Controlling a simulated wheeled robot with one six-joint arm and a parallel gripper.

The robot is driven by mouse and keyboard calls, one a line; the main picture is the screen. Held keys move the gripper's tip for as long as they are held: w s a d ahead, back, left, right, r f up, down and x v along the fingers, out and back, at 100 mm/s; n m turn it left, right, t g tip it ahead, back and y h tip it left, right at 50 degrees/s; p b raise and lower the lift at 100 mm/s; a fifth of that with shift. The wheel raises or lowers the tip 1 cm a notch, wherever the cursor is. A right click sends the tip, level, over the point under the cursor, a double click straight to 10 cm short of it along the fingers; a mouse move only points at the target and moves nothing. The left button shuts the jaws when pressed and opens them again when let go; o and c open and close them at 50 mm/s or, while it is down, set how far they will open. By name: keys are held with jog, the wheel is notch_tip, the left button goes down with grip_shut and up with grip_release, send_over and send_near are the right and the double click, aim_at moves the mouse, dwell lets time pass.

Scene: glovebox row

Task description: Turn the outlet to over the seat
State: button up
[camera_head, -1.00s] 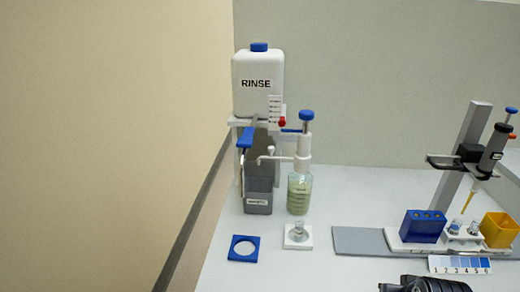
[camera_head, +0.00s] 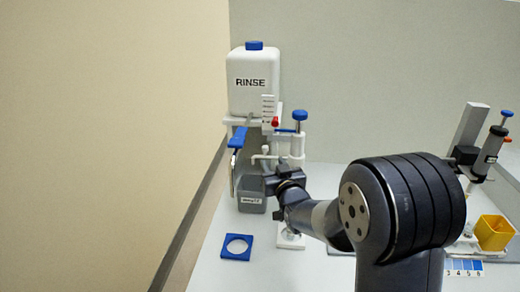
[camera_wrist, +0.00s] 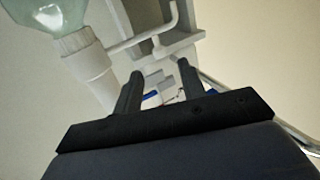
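The bottle-top dispenser (camera_head: 290,147) has a blue knob and a white outlet tube (camera_head: 262,157) pointing left, toward the grey bin. In the wrist view the outlet tube (camera_wrist: 150,38) runs right from the white dispenser body (camera_wrist: 88,62), ending in a bent tip. My gripper (camera_wrist: 160,70) is open, its fingers apart with nothing held, close to the outlet but not visibly touching it. In the head view my gripper (camera_head: 272,182) is in front of the bottle, largely hiding it. A white square seat (camera_head: 290,240) stands in front, partly covered by my arm.
A white RINSE tank (camera_head: 254,82) stands on a rack behind. A grey bin (camera_head: 250,190) stands left of the dispenser. A blue frame with a white disc (camera_head: 237,254) lies at the front left. A yellow box (camera_head: 495,233) and pipette stand (camera_head: 474,130) are at right.

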aim_at(266, 151)
jog(key=p+x, duration=0.1)
jog(key=x, duration=0.8)
jog(key=shift+w, duration=0.2)
grip_shut()
dwell(0.3)
